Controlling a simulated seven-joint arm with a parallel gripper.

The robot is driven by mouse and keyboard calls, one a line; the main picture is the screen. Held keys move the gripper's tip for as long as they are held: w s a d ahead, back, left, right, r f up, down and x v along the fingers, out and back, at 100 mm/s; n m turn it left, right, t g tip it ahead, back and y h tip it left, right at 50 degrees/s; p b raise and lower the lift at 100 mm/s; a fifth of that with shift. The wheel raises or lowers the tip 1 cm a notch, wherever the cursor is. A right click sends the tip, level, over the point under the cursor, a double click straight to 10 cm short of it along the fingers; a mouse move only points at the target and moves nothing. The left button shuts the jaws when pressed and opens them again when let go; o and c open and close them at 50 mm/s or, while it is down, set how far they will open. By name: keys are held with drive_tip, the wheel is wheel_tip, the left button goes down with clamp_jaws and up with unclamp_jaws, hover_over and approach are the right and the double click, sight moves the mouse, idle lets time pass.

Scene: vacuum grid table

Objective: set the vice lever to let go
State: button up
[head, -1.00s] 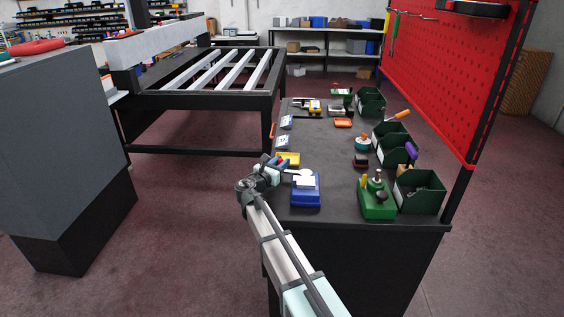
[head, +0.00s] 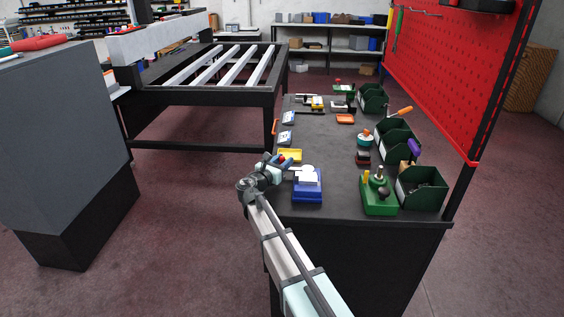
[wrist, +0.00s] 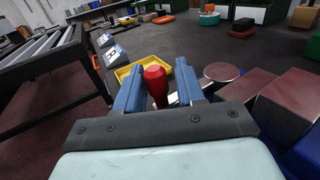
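The blue vice (head: 307,188) sits on the near left part of the dark bench, with pale metal blocks on top. In the wrist view its metal blocks (wrist: 280,100) fill the right side. The lever's red knob (wrist: 156,84) stands between the two blue fingers of my gripper (wrist: 160,88). The knob is close to the left finger, and a narrow gap shows on its right. My gripper looks open around it. A bit of the pale lever shows beside the knob; the rest is hidden. In the head view my gripper (head: 276,162) is just left of the vice.
A yellow tray (head: 290,156) lies just beyond my gripper. A green fixture (head: 378,195) and green bins (head: 422,188) stand on the right, below a red pegboard (head: 440,70). The bench middle is mostly clear.

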drive_tip(key=shift+o, duration=0.4)
drive_tip(key=shift+a, duration=0.1)
drive_tip(key=v, duration=1.3)
drive_tip(key=shift+s, duration=0.35)
drive_tip(key=shift+a, duration=0.1)
